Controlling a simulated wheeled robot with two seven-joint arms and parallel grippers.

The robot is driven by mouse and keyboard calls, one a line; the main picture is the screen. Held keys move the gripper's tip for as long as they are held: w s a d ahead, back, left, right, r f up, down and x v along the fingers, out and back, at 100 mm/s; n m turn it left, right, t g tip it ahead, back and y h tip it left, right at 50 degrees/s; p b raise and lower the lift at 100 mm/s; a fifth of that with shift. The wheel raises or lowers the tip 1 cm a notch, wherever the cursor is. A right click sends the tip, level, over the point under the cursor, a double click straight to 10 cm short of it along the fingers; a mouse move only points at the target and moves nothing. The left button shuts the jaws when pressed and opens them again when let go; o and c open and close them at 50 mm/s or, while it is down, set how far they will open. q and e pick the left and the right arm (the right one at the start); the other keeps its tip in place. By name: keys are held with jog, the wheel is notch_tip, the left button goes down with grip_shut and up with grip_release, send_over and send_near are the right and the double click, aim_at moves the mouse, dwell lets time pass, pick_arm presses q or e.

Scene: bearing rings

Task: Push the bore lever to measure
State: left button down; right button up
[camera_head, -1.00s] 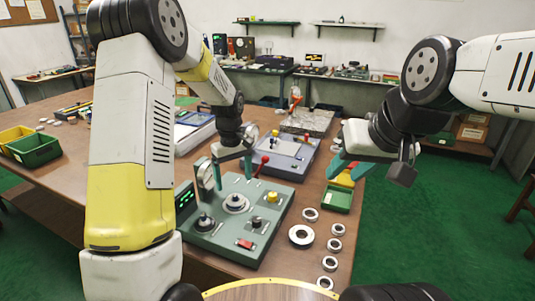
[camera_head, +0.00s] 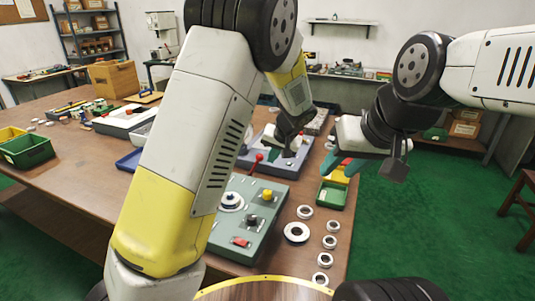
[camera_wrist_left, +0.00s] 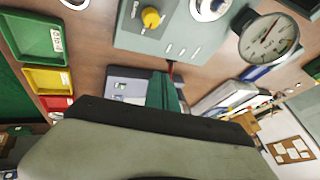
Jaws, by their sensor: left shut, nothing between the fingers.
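The grey-green bench device (camera_head: 262,226) stands on the table, partly hidden behind my left arm. A lever with a red knob (camera_head: 257,158) rises at its far edge; I take it for the bore lever. The lever's red part (camera_wrist_left: 170,66) also shows in the left wrist view, just beyond my left fingertips. My left gripper (camera_wrist_left: 164,84) is shut and empty, its teal fingers together near the lever; contact cannot be told. The dial gauge (camera_wrist_left: 268,38) shows in the wrist view. My right gripper (camera_head: 342,165) is open and empty, above the small bins.
Several metal rings (camera_head: 296,233) lie right of the device. A green bin (camera_head: 331,195) and a yellow one stand near the table's right edge. A second, blue-grey device (camera_head: 270,139) is behind the lever.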

pick_arm(q)
jog(key=d, duration=0.1)
jog(key=d+r+m+t, duration=0.1)
jog(key=d, duration=0.1)
jog(key=d+r+m, duration=0.1)
jog(key=shift+w+d, duration=0.1)
jog(key=shift+d, duration=0.05)
jog(key=w+a+f, duration=0.5)
jog(key=w+f, duration=0.2)
jog(key=shift+w+a+f, duration=0.2)
jog(key=shift+w+a, duration=0.1)
jog(key=shift+w, duration=0.1)
jog(key=shift+a, duration=0.1)
dwell(0.4)
